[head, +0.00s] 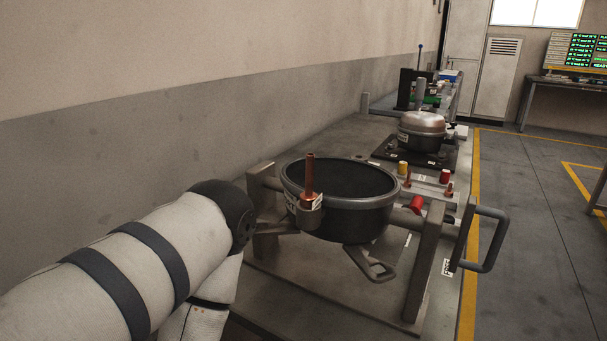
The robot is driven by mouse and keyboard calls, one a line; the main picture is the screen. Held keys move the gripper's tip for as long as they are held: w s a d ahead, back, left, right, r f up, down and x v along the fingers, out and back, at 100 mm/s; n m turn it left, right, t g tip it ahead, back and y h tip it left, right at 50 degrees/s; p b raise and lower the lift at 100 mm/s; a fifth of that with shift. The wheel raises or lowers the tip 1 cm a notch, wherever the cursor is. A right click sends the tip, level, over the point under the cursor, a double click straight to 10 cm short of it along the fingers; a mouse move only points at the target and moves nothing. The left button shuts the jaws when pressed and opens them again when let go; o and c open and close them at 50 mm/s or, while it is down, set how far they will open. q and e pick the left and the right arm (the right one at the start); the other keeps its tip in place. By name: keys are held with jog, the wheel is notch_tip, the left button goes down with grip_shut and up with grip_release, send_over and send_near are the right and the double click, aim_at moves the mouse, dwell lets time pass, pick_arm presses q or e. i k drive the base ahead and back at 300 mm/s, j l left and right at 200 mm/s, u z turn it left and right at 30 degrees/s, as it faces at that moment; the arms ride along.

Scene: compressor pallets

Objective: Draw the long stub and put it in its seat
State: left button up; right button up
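A long copper-coloured stub (309,176) stands upright in a short metal sleeve (309,211) on the near side of an open black shell (352,222). Its lower end is hidden in the sleeve. A shorter copper-coloured piece (449,190) stands on a pale plate behind the shell, to the right. I cannot tell which place is the stub's seat. My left arm comes in from the left and bends down at the elbow, left of the shell. Its gripper is out of the picture, and my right gripper does not show.
The shell hangs between two uprights with a grey crank handle (490,240) at the right. Behind it are red (416,205) and yellow (403,168) parts and a domed compressor (422,125). A wall bounds the left; open floor (535,240) lies right.

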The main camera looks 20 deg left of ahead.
aim_at(309, 199)
jog(key=j+z, duration=0.35)
jog(key=j, duration=0.2)
jog(key=j+z, duration=0.35)
jog(key=j, duration=0.15)
jog(key=j+u, duration=0.2)
jog(key=u, duration=0.15)
jog(key=i+l+z, duration=0.1)
jog(key=l+z, duration=0.15)
jog(key=z, duration=0.15)
